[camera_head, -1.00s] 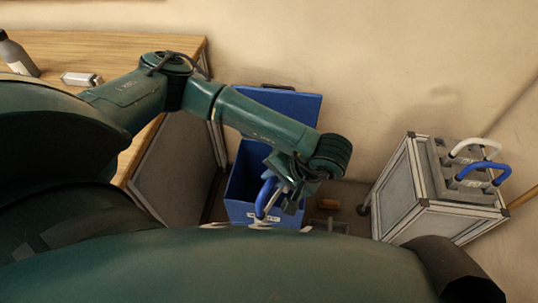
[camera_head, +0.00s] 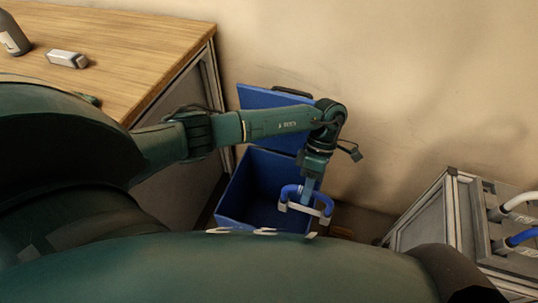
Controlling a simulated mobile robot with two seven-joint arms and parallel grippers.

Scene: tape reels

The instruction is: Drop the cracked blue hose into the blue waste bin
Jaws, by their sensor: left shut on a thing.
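The blue hose (camera_head: 290,193) is a short curved piece with pale grey ends. My left gripper (camera_head: 309,187) points down and is shut on it. In the picture the hose overlaps the right part of the blue waste bin (camera_head: 234,201); its height relative to the rim is hard to tell. The bin stands on the floor with its lid (camera_head: 262,98) open and tilted back against the wall. Part of the bin's front is hidden by my own body. Any crack in the hose is too small to see. My right gripper is not in view.
A wooden workbench (camera_head: 140,45) stands at the left with a dark bottle (camera_head: 13,38) and a small silver box (camera_head: 67,59) on it. A grey framed cart (camera_head: 432,215) at the right holds a white hose (camera_head: 521,201) and another blue hose (camera_head: 524,237).

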